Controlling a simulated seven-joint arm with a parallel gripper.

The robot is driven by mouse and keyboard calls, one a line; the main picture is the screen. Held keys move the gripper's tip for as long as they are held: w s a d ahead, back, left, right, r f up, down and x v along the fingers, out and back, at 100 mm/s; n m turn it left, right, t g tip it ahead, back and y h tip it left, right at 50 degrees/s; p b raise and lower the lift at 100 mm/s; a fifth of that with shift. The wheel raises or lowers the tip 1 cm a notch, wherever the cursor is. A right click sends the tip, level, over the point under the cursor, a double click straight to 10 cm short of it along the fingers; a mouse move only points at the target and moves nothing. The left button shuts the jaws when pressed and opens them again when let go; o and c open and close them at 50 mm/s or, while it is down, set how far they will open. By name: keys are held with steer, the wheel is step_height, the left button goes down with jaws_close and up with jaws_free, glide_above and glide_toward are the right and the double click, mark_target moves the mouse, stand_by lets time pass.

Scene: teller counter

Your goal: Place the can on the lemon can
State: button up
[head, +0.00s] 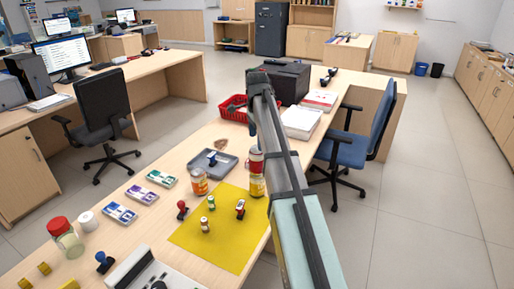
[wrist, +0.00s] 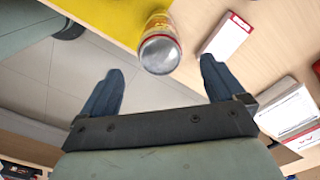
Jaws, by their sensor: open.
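In the head view a red-and-white can (head: 256,160) appears to stand upright on the yellow lemon can (head: 257,187), at the back right of a yellow mat (head: 215,252). In the wrist view a silver can top (wrist: 159,54) shows, with a yellow and reddish side behind it. My gripper (wrist: 161,65) is open, its two dark fingers spread to either side of that can and apart from it. My arm crosses the right of the head view, and the fingers cannot be made out there.
An orange-labelled jar (head: 199,182) and a grey tray (head: 226,167) stand left of the cans. Small bottles and stamps sit on the mat. A red basket (head: 234,108), a black printer (head: 288,82) and papers (head: 301,121) lie farther back. A blue chair (head: 365,150) stands right of the counter.

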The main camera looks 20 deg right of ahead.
steer(key=shift+r, duration=1.5)
